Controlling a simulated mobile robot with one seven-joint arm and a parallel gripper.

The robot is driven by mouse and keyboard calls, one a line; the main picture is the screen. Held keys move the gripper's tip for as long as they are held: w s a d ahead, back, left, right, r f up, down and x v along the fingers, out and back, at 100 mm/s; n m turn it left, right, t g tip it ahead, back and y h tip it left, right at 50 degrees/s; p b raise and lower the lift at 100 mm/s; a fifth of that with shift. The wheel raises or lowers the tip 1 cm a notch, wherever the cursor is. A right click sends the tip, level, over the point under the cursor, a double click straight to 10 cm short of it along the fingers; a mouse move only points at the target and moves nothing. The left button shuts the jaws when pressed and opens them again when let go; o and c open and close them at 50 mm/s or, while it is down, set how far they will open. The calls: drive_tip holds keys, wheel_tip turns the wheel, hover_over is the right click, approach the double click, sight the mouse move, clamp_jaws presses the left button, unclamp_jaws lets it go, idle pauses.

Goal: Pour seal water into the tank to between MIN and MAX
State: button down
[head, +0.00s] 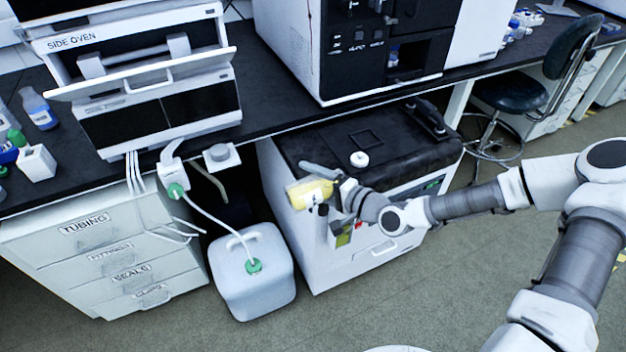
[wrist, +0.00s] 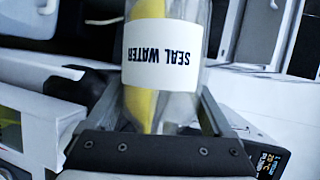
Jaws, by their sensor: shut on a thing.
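My gripper (head: 340,192) is shut on a clear bottle (head: 309,192) with yellow in it. In the wrist view the bottle (wrist: 165,100) sits between the fingers (wrist: 160,108), and its white label reads SEAL WATER upside down. In the head view the bottle lies roughly sideways, in front of the left part of a white floor cabinet with a black top (head: 315,147). No stream of water shows. Which part is the tank, its MIN and MAX marks and its level cannot be made out.
A white round cap (head: 359,159) is on the cabinet's top. A white jug (head: 254,290) with a green cap and tube stands on the floor to the left. The bench (head: 275,116) overhangs behind. A stool (head: 510,95) stands at the right.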

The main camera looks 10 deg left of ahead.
drive_tip(key=shift+r, duration=0.15)
drive_tip(key=shift+a+r+n+p, duration=0.1)
drive_tip(key=shift+r+n+p, duration=0.15)
drive_tip(key=shift+p, duration=0.25)
drive_tip(key=shift+r+n+h+p, duration=0.1)
drive_tip(key=shift+n+h+p, duration=0.25)
drive_tip(key=shift+n+h, duration=0.35)
drive_tip(key=shift+r+n+h+p, duration=0.4)
drive_tip(key=shift+r+n+p, duration=0.35)
drive_tip(key=shift+r, duration=0.2)
drive_tip(key=shift+r+n+t+h, duration=0.25)
drive_tip(key=shift+n+t+h, duration=0.05)
drive_tip(key=shift+n+t, duration=0.1)
drive_tip(key=shift+f, duration=0.1)
